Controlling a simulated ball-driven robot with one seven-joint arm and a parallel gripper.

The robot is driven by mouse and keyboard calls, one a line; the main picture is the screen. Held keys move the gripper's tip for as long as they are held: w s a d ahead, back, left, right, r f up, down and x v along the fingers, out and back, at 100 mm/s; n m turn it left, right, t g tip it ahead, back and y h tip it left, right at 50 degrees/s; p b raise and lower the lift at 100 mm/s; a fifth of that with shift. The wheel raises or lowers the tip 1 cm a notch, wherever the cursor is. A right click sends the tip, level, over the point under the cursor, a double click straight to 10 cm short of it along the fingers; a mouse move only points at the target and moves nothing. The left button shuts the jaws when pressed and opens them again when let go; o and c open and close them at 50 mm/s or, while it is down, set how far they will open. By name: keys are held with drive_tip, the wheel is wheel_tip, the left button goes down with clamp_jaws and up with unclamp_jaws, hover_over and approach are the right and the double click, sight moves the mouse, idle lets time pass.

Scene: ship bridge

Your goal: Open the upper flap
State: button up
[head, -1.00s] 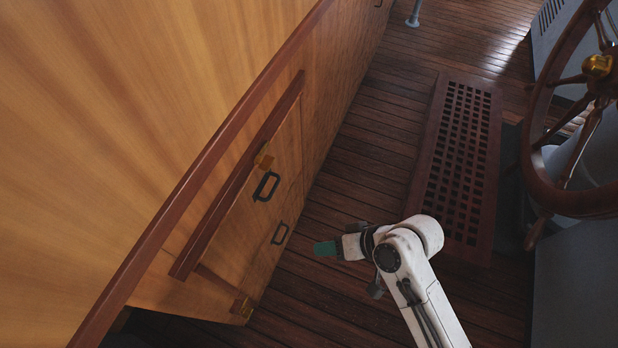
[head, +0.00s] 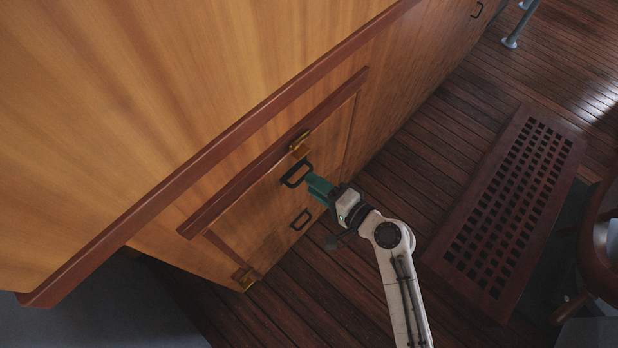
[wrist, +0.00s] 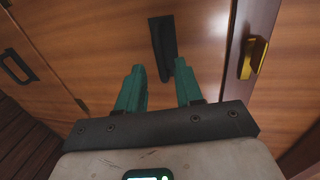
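The upper flap (head: 325,143) is a wooden panel in the cabinet front, shut flush as far as I can see. Its black bar handle (head: 296,174) sits near a brass fitting (head: 299,143). My gripper (head: 311,181), with green fingers, is right at this handle in the head view. In the wrist view my gripper (wrist: 160,70) is open, its two fingers apart. The black handle (wrist: 163,45) lies just ahead of the gap between the fingertips, its lower end near the right finger. I cannot tell whether they touch.
A second black handle (head: 300,219) is lower on the cabinet, also in the wrist view (wrist: 18,66). A dark wooden rail (head: 225,145) runs above the flap. A floor grating (head: 515,200) lies right; the plank floor between is clear.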

drive_tip(key=x, duration=0.3)
clamp_jaws()
idle(0.4)
drive_tip(key=shift+f, duration=0.1)
idle(1.0)
